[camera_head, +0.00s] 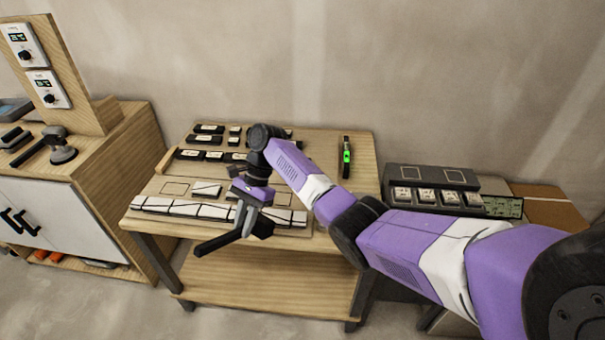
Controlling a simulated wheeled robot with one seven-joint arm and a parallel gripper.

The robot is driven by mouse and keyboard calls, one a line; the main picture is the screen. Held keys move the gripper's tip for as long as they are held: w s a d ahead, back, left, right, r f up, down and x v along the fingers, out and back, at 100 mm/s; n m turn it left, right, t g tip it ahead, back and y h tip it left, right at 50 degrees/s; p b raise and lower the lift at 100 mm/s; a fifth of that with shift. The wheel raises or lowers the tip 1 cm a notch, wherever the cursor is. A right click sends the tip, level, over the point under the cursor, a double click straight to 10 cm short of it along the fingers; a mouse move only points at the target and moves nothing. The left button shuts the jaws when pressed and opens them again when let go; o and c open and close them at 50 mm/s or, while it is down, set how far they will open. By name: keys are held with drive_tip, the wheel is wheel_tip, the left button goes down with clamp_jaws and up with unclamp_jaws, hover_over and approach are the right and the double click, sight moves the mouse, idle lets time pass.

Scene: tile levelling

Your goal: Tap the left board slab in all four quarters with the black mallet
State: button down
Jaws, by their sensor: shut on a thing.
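My gripper (247,222) is shut on the black mallet and holds it in front of the bench's front edge. The mallet's dark handle (215,244) points left and down, and its black head (263,229) is at the right of the fingers. The wooden board (152,187) lies on the bench behind. It has an outlined square (174,188) at the left and a white slab with dark edges (207,189) just right of that. My gripper is in front and to the right of this slab, apart from it. My arm hides the board's right part.
A row of white slabs (185,208) lines the bench's front. A cabinet (60,200) carrying a suction-cup-like tool (60,148) is left. A dark tray (400,178) is right.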

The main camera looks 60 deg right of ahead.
drive_tip(key=s+d+r+m+t+h+p, duration=0.1)
drive_tip(key=s+d+r+m+t+h, duration=0.2)
drive_tip(key=d+m, duration=0.5)
drive_tip(key=s+d+r+m+t+h+p, duration=0.1)
drive_tip(key=s+d+m+t, duration=0.3)
drive_tip(key=d, duration=0.8)
drive_tip(key=shift+m+g, duration=0.3)
drive_tip(key=shift+g, duration=0.4)
drive_tip(key=f+b, duration=0.2)
drive_tip(key=b, duration=0.1)
drive_tip(key=f+b, duration=0.3)
drive_tip(key=s+f+b, duration=0.1)
drive_tip(key=f+b, duration=0.1)
drive_tip(key=f, duration=0.1)
drive_tip(key=shift+d+f+b, duration=0.15)
drive_tip(key=shift+f+b, duration=0.1)
drive_tip(key=shift+b, duration=0.15)
wheel_tip(320, 180, up, 5)
drive_tip(key=p, duration=0.6)
drive_tip(key=shift+f, duration=0.15)
drive_tip(key=shift+f, duration=0.1)
wheel_tip(320, 180, down, 5)
drive_tip(key=shift+f+b, duration=0.1)
drive_tip(key=shift+b, duration=0.85)
wheel_tip(320, 180, up, 5)
drive_tip(key=p, duration=0.5)
drive_tip(key=shift+r, duration=0.2)
